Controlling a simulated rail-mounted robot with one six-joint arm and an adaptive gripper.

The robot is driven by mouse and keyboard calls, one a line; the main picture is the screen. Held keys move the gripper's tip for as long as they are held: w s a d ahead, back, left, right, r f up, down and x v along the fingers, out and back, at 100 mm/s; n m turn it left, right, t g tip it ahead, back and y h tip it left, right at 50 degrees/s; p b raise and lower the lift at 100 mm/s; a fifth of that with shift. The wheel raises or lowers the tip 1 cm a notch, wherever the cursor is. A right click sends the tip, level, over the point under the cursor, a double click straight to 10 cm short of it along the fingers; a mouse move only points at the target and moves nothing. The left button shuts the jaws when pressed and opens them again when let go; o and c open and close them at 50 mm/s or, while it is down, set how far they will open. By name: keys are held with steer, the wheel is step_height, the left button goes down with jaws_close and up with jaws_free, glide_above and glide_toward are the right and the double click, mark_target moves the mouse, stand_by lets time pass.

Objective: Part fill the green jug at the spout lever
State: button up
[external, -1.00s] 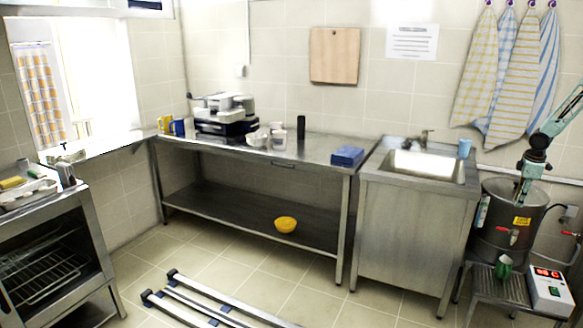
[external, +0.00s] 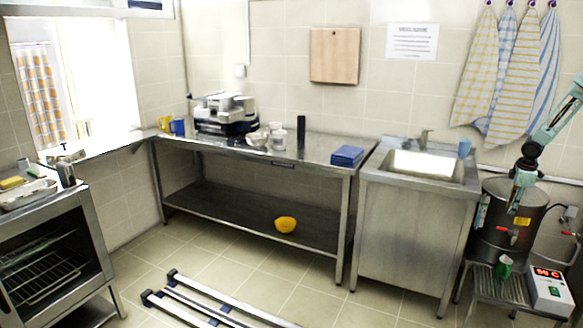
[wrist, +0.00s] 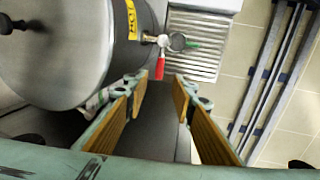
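The green jug (external: 504,268) stands on the low metal stand below the spout of the grey stockpot (external: 494,216). In the wrist view only a little of the jug (wrist: 192,44) shows, largely hidden by the tap. The red spout lever (external: 503,231) is on the pot's front; in the wrist view the lever (wrist: 160,68) hangs down from the tap. My gripper (wrist: 160,90) is open and empty, its two fingers either side of the line to the lever, apart from it. In the external view my gripper (external: 515,199) is in front of the pot's upper part.
A white control box (external: 550,290) with a red display is right of the jug on the slatted stand (external: 482,282). A steel sink unit (external: 410,230) is left of the pot. Floor rails (external: 215,300) lie front centre. Towels hang above.

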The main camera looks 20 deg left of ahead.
mark_target(506, 230)
steer(key=shift+w+d+f+b, duration=0.1)
steer(key=shift+w+f+b, duration=0.3)
steer(key=shift+f, duration=1.75)
steer(key=shift+w+d+f+b, duration=0.1)
steer(key=shift+w+f+b, duration=0.35)
steer(key=shift+f, duration=1.7)
steer(key=shift+w+f+b, duration=0.35)
steer(key=shift+w+f, duration=0.05)
steer(key=shift+f, duration=1.75)
steer(key=shift+c, duration=0.7)
jaws_close()
